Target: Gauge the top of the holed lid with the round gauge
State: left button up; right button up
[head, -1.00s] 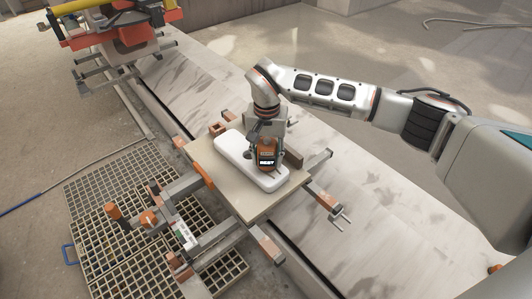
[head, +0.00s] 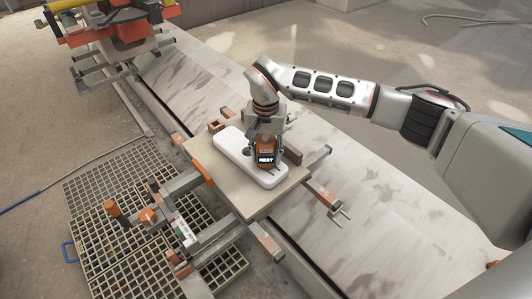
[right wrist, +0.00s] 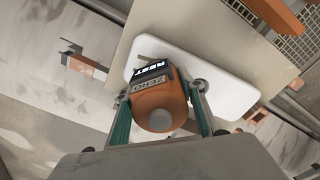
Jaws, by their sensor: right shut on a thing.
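The white holed lid (head: 231,143) is a long rounded slab lying flat on a beige board (head: 249,208). A dark hole shows in its top near the gauge. The round gauge (head: 265,157) is orange, with a dark display that reads REST in the right wrist view (right wrist: 159,101). My right gripper (head: 266,149) points down and is shut on the gauge, with a finger on each side of it. The gauge is over the right half of the lid. I cannot tell whether its underside touches the lid. My left gripper is not in view.
The board sits on a metal clamp frame with orange-tipped arms (head: 322,190). A brown block (head: 292,156) stands behind the lid, and a small orange-brown piece (head: 216,126) is at the board's far left corner. Floor grating (head: 100,250) lies at the left. A yellow and orange machine (head: 110,22) stands at the far left.

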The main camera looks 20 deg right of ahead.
aim_at(266, 137)
jog(key=shift+f, duration=0.4)
dwell(0.4)
dwell(0.7)
jog(key=o, duration=1.1)
jog(key=shift+r, duration=0.15)
notch_tip(266, 137, up, 12)
jog(key=shift+f, duration=0.15)
